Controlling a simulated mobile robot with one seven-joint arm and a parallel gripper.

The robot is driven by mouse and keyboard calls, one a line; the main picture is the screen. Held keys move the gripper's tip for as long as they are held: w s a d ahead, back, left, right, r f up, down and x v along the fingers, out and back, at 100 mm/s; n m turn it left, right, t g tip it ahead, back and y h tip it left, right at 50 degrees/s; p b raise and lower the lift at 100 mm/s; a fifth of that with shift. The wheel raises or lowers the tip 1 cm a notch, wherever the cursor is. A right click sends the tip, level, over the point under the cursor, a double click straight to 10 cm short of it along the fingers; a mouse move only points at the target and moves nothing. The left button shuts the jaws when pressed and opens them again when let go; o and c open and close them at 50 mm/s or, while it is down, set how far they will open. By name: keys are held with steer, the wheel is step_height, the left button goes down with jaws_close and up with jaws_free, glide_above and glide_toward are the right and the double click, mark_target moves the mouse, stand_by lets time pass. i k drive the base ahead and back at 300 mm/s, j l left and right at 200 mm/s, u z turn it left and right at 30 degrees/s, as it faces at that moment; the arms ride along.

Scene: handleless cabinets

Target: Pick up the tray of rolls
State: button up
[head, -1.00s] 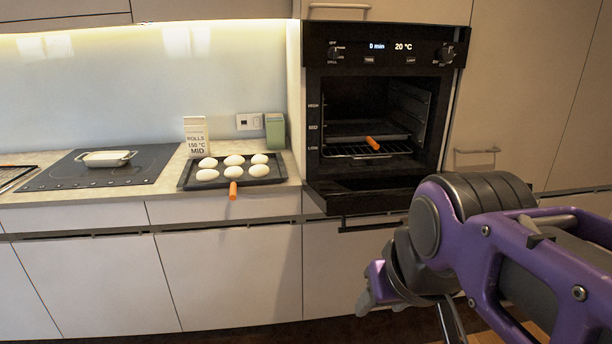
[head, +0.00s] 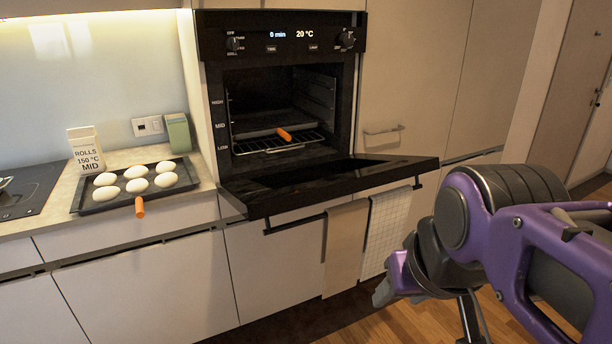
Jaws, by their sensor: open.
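The dark tray of rolls (head: 115,201) sits on the counter at the left of the head view. Several white rolls (head: 137,186) lie on it in two rows. Its orange handle (head: 139,207) sticks out over the counter's front edge. My gripper (head: 384,293) is at the lower right, below the open oven door, well to the right of the tray. It is open and apart from the tray. My purple arm link hides part of it.
The oven (head: 280,90) is open, its door (head: 330,182) folded down and jutting out. Inside, another tray with an orange handle (head: 284,135) is on a rack. A card (head: 86,150) reads "ROLLS 150 °C MID". A green box (head: 178,133) stands behind the tray. Towels (head: 383,230) hang below the door.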

mark_target(136, 185)
steer(key=u, duration=1.4)
